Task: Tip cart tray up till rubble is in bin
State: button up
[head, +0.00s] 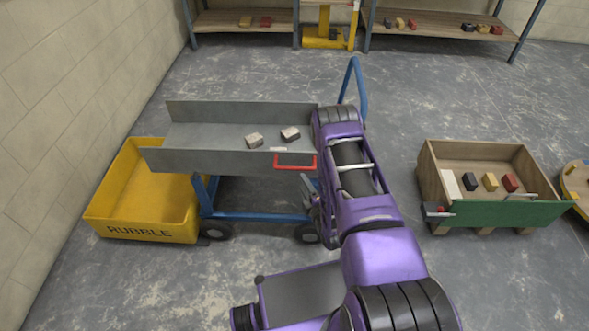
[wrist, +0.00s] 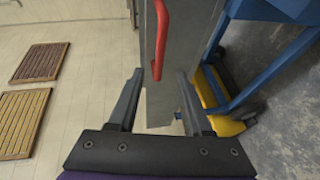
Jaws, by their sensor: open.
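The grey cart tray (head: 215,160) lies about level on a blue cart frame (head: 262,216). My arm hides the tray's right end in the head view.
A wooden crate (head: 500,213) with a green front holds several small blocks at right. Shelves (head: 430,25) line the back. The blue push bar (head: 360,80) rises behind my arm. Two slatted wooden panels (wrist: 25,110) show in the wrist view. Floor behind the cart is clear.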

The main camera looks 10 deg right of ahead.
aim_at(295, 169)
jog(key=b+x, duration=0.1)
jog(key=x, duration=0.9)
jog(key=shift+w, duration=0.1)
grip_shut()
jog(key=shift+r, duration=0.1)
dwell(1.0)
